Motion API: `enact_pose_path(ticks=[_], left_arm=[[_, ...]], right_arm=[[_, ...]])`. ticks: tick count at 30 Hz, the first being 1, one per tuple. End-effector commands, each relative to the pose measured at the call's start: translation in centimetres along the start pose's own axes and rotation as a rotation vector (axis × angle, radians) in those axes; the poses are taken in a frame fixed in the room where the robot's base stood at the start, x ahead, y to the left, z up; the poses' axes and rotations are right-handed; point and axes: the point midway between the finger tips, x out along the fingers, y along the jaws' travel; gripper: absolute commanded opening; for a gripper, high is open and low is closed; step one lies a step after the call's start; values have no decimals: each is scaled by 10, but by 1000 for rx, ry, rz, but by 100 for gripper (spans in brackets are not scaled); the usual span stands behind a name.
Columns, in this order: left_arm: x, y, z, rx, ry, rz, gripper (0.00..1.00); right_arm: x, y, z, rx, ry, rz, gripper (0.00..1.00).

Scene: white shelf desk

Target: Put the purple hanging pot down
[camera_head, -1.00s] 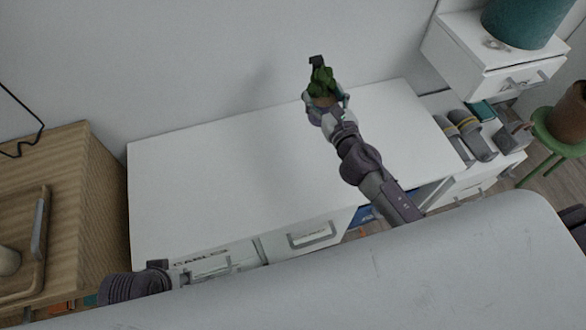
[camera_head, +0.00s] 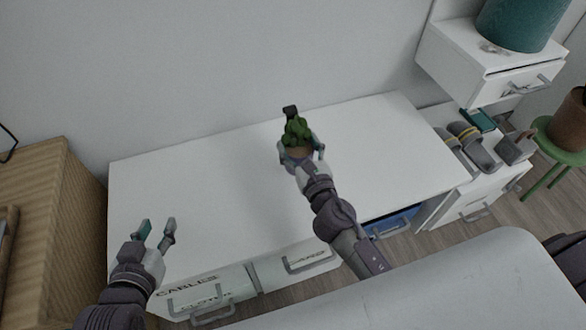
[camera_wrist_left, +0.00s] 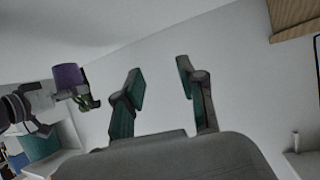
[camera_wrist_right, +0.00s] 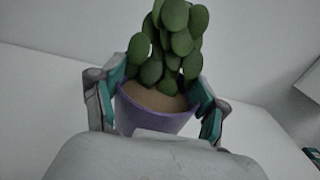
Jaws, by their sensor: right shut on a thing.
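The purple hanging pot (camera_wrist_right: 155,118) holds brown soil and a green plant with rounded leaves (camera_wrist_right: 172,40). In the right wrist view it sits between the teal pads of my right gripper (camera_wrist_right: 162,100), which is shut on it. In the head view the pot and plant (camera_head: 298,140) are over the back middle of the white desk (camera_head: 215,190); whether the pot touches the top cannot be told. The pot also shows at the left of the left wrist view (camera_wrist_left: 68,77). My left gripper (camera_head: 156,228) is open and empty over the desk's front left.
A wooden cabinet (camera_head: 60,190) stands left of the desk. Slippers (camera_head: 475,145) lie on a lower white unit at the right, below a white drawer box (camera_head: 495,75). A green stool (camera_head: 560,145) is further right. The desk top around the pot is clear.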

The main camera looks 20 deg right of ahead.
Motion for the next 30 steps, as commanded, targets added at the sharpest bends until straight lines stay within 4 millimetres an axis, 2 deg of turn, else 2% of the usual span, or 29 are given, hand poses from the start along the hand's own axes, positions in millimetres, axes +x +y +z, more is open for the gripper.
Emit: enact_pose_path(ticks=[6,9,17,19,24,30], left_arm=[[3,8,-51,-1,299,18,40],[-1,10,-68,-2,395,24,40],[-8,13,-89,-4,520,31,40],[-13,15,-100,-6,594,35,40],[-39,20,-132,-14,853,51,40],[-76,24,-157,-26,1113,65,40]], right_arm=[[-12,16,-13,3,-3,1,19],[-16,20,-16,2,-2,0,19],[-15,19,-21,1,-3,0,19],[-15,19,-26,1,-3,1,19],[-15,19,-40,0,-3,0,19],[-15,19,-52,1,-3,0,19]])
